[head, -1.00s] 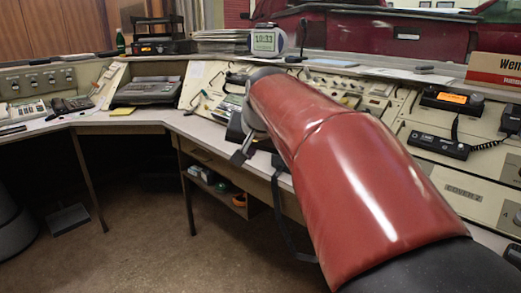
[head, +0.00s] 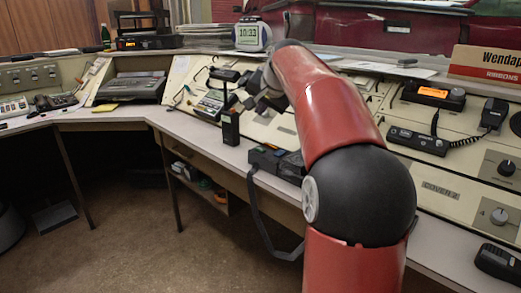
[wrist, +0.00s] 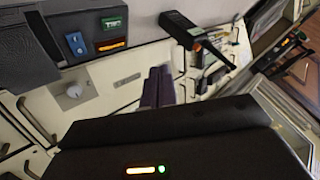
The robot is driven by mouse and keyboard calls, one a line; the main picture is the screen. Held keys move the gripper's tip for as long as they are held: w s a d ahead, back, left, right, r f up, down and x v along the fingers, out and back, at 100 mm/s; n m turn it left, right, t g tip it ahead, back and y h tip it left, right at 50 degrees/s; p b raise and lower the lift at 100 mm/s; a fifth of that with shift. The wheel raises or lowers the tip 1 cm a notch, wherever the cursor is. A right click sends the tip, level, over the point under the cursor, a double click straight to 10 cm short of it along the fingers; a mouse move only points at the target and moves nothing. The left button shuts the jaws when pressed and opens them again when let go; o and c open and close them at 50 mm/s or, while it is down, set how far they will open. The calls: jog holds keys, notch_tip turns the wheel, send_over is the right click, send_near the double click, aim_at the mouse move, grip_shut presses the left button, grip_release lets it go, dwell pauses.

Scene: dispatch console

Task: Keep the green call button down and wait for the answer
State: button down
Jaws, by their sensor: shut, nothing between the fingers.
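The green call button (wrist: 114,22) shows as a small lit green rectangle at the top of the wrist view, on a dark console unit. I cannot pick it out in the head view. My gripper's two purplish fingers (wrist: 158,78) are together and empty in the wrist view. They lie below and right of the green button, apart from it in the picture, with a light panel behind them. In the head view my red arm reaches over the desk and hides part of the consoles.

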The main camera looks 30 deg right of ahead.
aim_at(261, 151)
jog(key=shift+f+b, duration=3.5)
jog(key=shift+f, duration=0.85)
jog(key=shift+f, duration=0.1)
jog(key=shift+f, duration=0.35)
jog(key=shift+f+b, duration=0.4)
jog(key=shift+b, duration=0.15)
dwell(0.3)
dwell(0.9)
jog(key=shift+r+p, duration=0.8)
jog(key=shift+r, duration=0.05)
